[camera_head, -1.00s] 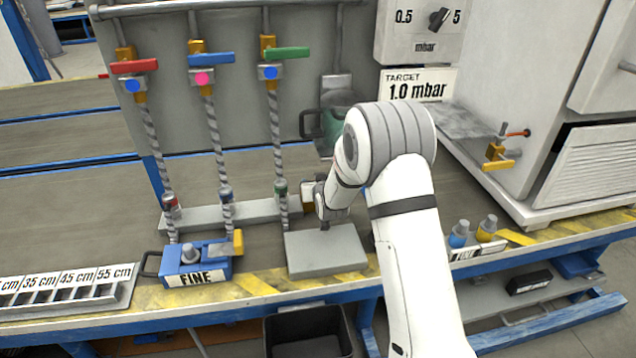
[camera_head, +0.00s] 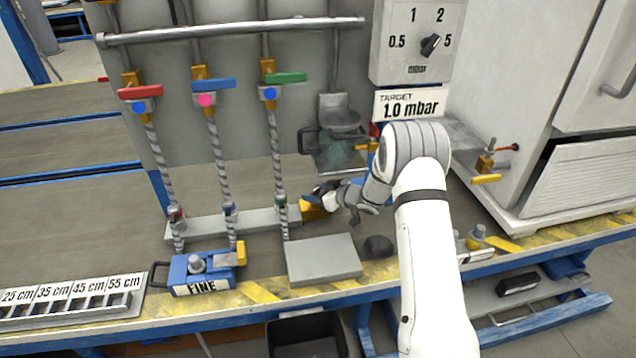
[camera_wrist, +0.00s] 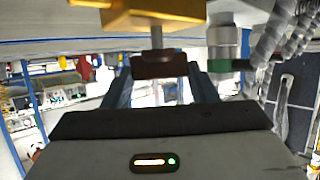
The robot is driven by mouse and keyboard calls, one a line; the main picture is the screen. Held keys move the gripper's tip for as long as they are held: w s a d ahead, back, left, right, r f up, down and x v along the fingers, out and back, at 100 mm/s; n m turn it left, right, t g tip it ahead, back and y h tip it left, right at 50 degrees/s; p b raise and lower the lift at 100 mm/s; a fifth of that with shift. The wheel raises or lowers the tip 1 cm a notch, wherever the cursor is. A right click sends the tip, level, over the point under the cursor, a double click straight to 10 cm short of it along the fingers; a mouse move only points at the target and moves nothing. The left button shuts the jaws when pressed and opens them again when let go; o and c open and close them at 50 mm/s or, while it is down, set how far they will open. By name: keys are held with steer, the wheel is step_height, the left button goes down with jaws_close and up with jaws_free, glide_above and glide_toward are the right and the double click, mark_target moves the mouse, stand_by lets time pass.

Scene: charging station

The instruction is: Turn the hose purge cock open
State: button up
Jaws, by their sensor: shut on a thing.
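The hose purge cock is a yellow body (camera_head: 312,208) at the right end of the grey manifold bar, below the green-handled hose. In the wrist view its yellow block (camera_wrist: 150,14) is at the top, with a metal stem and a dark brown handle (camera_wrist: 153,66) below. My gripper (camera_head: 328,196) reaches in from the right at the cock. In the wrist view my gripper (camera_wrist: 160,85) has its two fingers on either side of the dark handle and is shut on it. The exact finger contact is partly hidden behind the handle.
Three braided hoses rise left of the cock to red (camera_head: 140,92), blue (camera_head: 213,84) and green (camera_head: 286,77) handles. A grey block (camera_head: 323,259) lies in front, a blue FINE unit (camera_head: 200,273) front left. A dark round thing (camera_head: 378,246) is near my arm.

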steer(key=n+g, duration=0.1)
steer(key=n+g+y+p, duration=0.2)
steer(key=shift+w+d+r+n+g, duration=0.1)
steer(key=shift+w+d+n+g, duration=0.2)
steer(key=shift+w, duration=0.1)
steer(key=shift+w+n+g+y, duration=0.1)
steer(key=shift+n+g+y, duration=0.3)
steer(key=shift+n+g, duration=0.65)
steer(key=shift+w+n+g, duration=0.1)
steer(key=shift+n+g, duration=0.55)
steer(key=shift+g, duration=0.1)
steer(key=shift+r, duration=0.1)
steer(key=o, duration=0.7)
steer(key=shift+o, duration=1.4)
steer(key=shift+a, duration=0.1)
steer(key=v, duration=0.7)
steer(key=shift+d, duration=0.45)
